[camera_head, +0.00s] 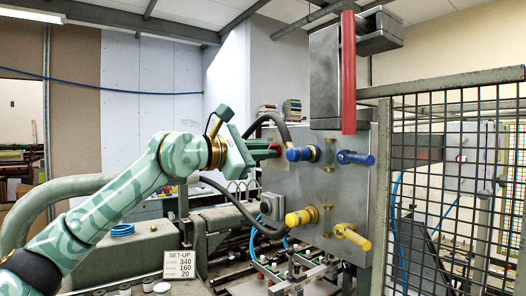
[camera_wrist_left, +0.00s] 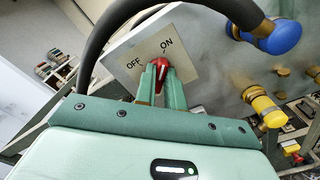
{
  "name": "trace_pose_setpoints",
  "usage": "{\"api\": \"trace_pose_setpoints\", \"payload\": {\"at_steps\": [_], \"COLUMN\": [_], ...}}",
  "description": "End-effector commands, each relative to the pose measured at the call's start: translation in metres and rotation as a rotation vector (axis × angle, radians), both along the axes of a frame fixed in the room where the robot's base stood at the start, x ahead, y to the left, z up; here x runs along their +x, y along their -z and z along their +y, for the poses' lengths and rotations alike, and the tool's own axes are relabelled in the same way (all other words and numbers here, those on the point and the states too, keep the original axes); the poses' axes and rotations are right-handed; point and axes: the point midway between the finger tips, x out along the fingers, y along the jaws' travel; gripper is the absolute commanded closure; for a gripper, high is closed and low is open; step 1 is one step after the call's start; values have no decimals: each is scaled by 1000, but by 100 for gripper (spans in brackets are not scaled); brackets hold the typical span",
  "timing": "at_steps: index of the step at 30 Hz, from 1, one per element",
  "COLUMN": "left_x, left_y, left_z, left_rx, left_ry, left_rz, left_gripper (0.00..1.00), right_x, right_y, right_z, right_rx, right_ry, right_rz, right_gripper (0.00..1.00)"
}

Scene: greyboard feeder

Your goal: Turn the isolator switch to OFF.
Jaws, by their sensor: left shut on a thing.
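The isolator switch has a red handle (camera_wrist_left: 159,71) in front of a beige label plate (camera_wrist_left: 186,62) marked OFF on the left and ON at the top right. The handle appears to point up, nearer the ON mark, though the fingers hide part of it. My left gripper (camera_wrist_left: 160,82) is shut on the handle, one green finger on each side. In the head view my left gripper (camera_head: 264,150) reaches the left edge of the grey metal panel, and a bit of the red handle (camera_head: 275,148) shows beyond it. My right gripper is not in view.
A dark hose (camera_wrist_left: 108,32) loops close above the gripper. A mesh guard (camera_head: 455,190) stands at the right.

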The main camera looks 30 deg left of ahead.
Motion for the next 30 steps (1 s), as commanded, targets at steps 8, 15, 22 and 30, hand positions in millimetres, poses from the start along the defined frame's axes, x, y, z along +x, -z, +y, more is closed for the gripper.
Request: {"api": "trace_pose_setpoints", "payload": {"at_steps": [8, 15, 22, 30], "left_x": [1, 1, 1, 2], "left_y": [2, 3, 2, 1], "left_z": [0, 0, 1, 2], "left_rx": [-96, -275, -478, -715], "left_ry": [2, 1, 0, 1], "left_rz": [40, 116, 201, 299], "left_gripper": [100, 100, 100, 100], "right_x": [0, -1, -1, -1], "right_y": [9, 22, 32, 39], "right_z": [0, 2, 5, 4], "right_rx": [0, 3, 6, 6], "right_ry": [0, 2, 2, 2], "right_rz": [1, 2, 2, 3], "right_gripper": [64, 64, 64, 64]}}
